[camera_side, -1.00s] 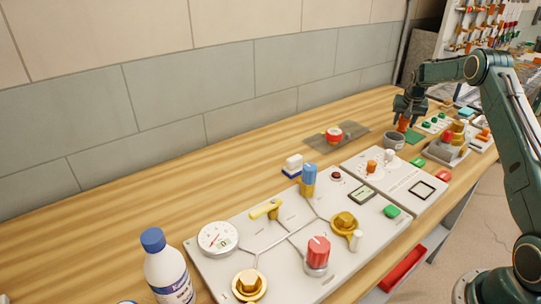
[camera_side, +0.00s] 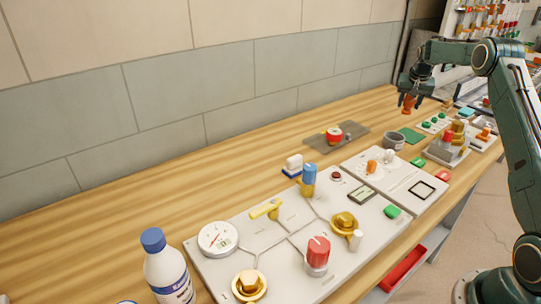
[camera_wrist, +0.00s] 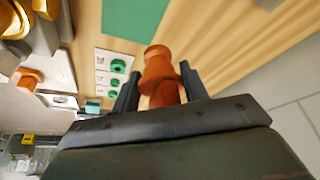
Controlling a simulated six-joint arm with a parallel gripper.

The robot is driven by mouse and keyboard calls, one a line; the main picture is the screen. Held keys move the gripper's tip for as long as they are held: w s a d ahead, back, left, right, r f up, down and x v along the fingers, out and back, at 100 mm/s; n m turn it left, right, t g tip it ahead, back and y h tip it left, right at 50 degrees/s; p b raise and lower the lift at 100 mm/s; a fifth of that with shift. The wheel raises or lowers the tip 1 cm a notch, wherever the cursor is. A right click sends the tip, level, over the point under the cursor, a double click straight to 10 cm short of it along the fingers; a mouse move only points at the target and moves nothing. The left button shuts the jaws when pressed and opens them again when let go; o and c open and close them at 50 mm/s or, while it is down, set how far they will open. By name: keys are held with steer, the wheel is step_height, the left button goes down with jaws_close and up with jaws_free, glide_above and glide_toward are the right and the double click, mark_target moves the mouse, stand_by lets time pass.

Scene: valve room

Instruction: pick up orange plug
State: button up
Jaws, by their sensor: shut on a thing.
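The orange plug (camera_wrist: 158,72) is between the two dark fingers of my gripper (camera_wrist: 157,88) in the wrist view. It has a rounded knob end and a wider collar. In the side view the orange plug (camera_side: 408,102) hangs below my gripper (camera_side: 411,92), at the far right end of the wooden bench. My gripper is shut on the plug. The plug appears held above the bench, behind the green mat. The fingers' exact contact with the plug is partly hidden by the gripper body.
A panel with green buttons (camera_side: 433,124) and a block with brass and red fittings (camera_side: 447,148) lie to the right. Open wood (camera_side: 240,150) stretches along the wall.

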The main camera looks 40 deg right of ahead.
step_height(320, 180, up, 12)
steer(key=shift+r, duration=0.25)
stand_by(0.3)
steer(key=shift+a, duration=0.1)
stand_by(0.4)
